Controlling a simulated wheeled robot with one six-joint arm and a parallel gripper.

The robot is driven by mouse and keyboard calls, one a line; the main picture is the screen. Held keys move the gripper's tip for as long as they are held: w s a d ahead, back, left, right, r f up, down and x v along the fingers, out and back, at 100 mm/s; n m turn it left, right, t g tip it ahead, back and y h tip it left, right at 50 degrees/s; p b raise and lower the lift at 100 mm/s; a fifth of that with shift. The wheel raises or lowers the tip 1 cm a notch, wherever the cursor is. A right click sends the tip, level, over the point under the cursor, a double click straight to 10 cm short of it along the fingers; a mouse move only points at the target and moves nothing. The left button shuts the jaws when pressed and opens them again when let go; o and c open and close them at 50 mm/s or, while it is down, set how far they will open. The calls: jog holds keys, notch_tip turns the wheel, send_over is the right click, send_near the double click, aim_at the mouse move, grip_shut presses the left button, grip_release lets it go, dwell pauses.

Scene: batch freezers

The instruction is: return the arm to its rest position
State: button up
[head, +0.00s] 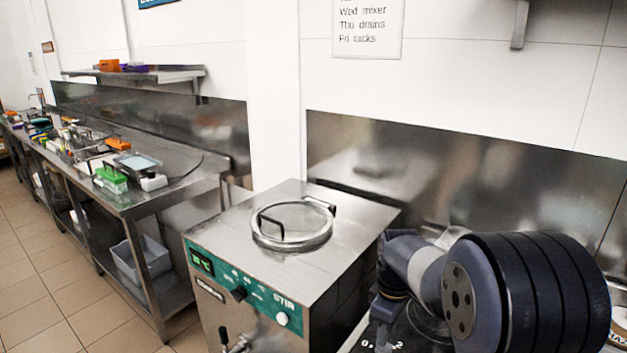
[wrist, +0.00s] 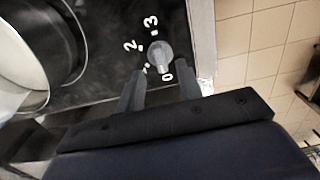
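In the head view my arm (head: 480,285) is bent low at the right, over the dark panel (head: 415,335). The fingers cannot be made out clearly there.
A steel batch freezer (head: 345,235) with a round lid (head: 292,222) stands left of my arm. A shiny pot (wrist: 45,40) is beside the knob. A steel backsplash (head: 450,175) is behind. A cluttered bench (head: 190,165) runs along the left; tiled floor (head: 45,270) is clear.

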notch_tip(320, 180, up, 7)
notch_tip(320, 180, down, 11)
jog(key=shift+p, duration=0.3)
jog(key=m, duration=0.5)
jog(key=shift+r+m, duration=0.1)
jog(key=shift+m, duration=0.3)
jog(key=m+p, duration=0.1)
jog(key=m, duration=0.5)
jog(key=m+p, duration=0.1)
jog(key=m, duration=0.5)
jog(key=m+p, duration=0.2)
jog(key=m, duration=0.4)
